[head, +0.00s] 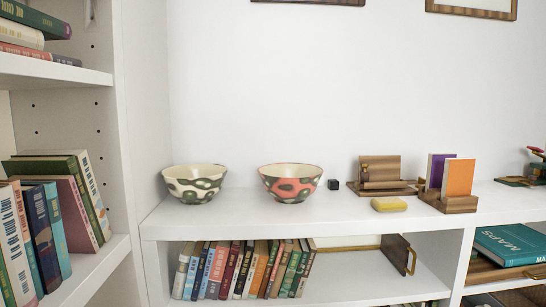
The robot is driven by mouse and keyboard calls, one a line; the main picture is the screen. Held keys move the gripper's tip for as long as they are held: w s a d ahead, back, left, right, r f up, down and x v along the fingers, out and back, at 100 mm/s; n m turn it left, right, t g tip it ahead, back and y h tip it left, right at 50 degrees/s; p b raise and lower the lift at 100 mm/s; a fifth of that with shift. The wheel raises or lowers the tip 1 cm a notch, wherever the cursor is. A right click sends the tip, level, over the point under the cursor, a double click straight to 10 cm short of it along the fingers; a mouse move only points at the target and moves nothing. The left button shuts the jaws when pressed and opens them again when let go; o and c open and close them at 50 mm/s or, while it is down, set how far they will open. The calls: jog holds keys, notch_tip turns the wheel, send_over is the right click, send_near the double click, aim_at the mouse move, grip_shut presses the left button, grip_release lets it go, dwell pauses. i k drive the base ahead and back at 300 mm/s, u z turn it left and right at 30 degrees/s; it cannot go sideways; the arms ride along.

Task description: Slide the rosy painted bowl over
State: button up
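The rosy painted bowl (290,183) stands upright on the white shelf top (240,220), with pink-red and dark green patches on a cream ground. A second painted bowl (194,184), cream with dark green patches, stands to its left, with a gap of bare shelf between them. My gripper is not visible in the head view.
A small black cube (334,185) sits close to the right of the rosy bowl. A tall white bookcase side (146,110) bounds the left.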

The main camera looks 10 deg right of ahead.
aim_at(290, 183)
jog(key=u, duration=0.5)
jog(key=k, duration=1.2)
jog(key=u, duration=0.25)
jog(key=i, duration=0.25)
jog(key=z, duration=1)
jog(key=i, duration=0.65)
jog(key=z, duration=0.4)
jog(key=i, duration=1.05)
jog(key=u, duration=0.55)
